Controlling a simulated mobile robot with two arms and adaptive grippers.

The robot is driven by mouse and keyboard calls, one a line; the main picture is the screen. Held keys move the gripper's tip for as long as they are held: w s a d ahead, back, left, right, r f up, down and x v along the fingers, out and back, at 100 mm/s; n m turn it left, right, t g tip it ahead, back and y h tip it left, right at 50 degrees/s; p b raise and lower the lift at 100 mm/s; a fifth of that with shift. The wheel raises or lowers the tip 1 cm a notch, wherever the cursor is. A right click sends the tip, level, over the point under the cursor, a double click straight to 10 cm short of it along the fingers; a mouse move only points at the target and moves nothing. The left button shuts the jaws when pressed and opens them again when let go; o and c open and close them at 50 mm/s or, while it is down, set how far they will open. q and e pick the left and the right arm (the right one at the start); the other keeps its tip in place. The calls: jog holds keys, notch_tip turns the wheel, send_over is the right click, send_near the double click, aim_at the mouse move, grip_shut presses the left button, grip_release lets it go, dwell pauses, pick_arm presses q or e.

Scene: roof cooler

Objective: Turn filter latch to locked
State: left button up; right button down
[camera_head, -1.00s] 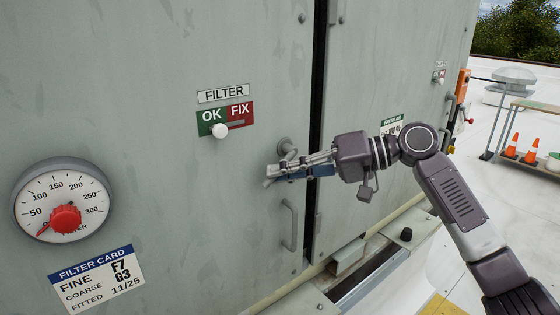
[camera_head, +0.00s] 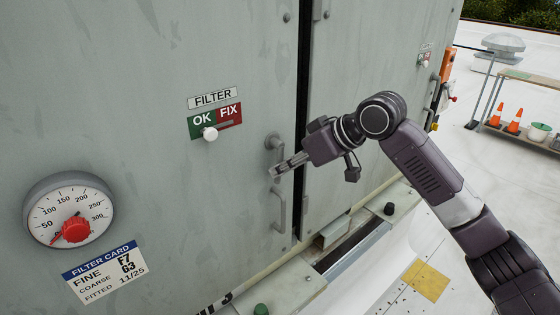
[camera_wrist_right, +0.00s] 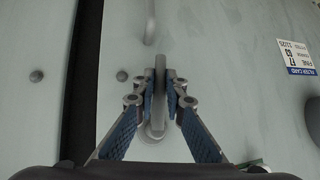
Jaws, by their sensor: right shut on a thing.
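The filter latch (camera_head: 273,143) is a grey lever on the left door panel, just left of the dark door seam. Its round base is at the top and its lever hangs downward. My right gripper (camera_head: 276,172) is shut on the lever's lower part. In the right wrist view the lever (camera_wrist_right: 159,68) stands between the two blue-padded fingers (camera_wrist_right: 160,85), with the latch base nearer the palm. The FILTER plate (camera_head: 215,119) with OK and FIX fields has a white knob (camera_head: 210,134) at the OK side. My left gripper is not in view.
A grey door pull (camera_head: 280,212) sits just below the latch. A dial gauge (camera_head: 68,210) with a red centre and a filter card (camera_head: 104,270) are at the left. The open roof is at the right, with cones (camera_head: 514,127) on a shelf.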

jog(key=shift+w+d+h, duration=0.1)
jog(key=shift+d+h, duration=0.05)
jog(key=shift+h, duration=0.15)
jog(key=shift+f, duration=0.1)
jog(key=c, duration=2)
grip_release()
jog(key=v, duration=1.2)
